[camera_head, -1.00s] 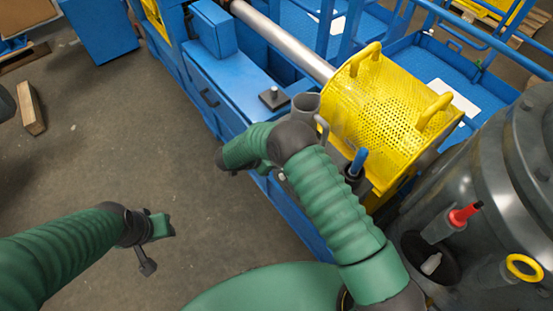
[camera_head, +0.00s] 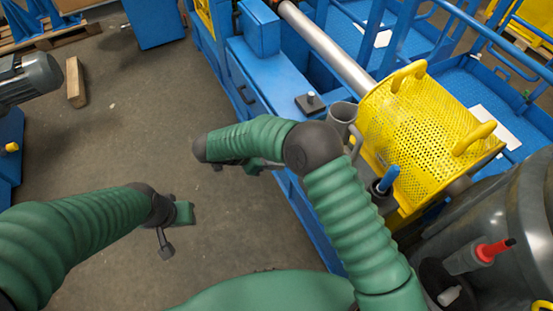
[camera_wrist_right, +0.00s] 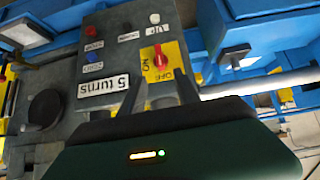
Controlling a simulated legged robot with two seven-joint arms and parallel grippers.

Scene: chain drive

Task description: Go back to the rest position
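My left gripper (camera_head: 176,228) hangs at the end of the green arm from the left, over bare floor. Its fingers are too small and edge-on to show their gap. My right arm bends at a dark elbow in the head view, and its forearm points left beside the blue machine frame. The right gripper is mostly hidden there under the forearm. In the right wrist view the right gripper (camera_wrist_right: 160,82) shows two dark fingers apart with nothing held. Beyond them is a grey control box (camera_wrist_right: 104,92) with a "5 turns" label and a red switch (camera_wrist_right: 160,58) on a yellow plate.
A yellow perforated guard (camera_head: 415,125), a steel shaft (camera_head: 325,47) and a blue machine frame (camera_head: 262,92) stand right of my arms. A grey motor (camera_head: 30,80) is at left.

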